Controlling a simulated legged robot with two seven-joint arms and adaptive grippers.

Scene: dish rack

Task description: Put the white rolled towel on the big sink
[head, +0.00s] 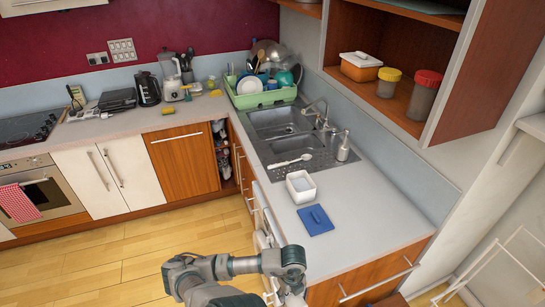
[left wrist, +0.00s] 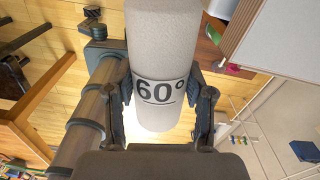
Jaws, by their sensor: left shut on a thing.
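My right gripper is not in view.
A white tub (head: 301,187) and a blue lid (head: 315,220) stand on the counter between my arm and the sink. A spoon (head: 290,161), faucet (head: 318,112) and soap dispenser (head: 343,147) are around the sink. A green dish rack (head: 262,98) stands behind it.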

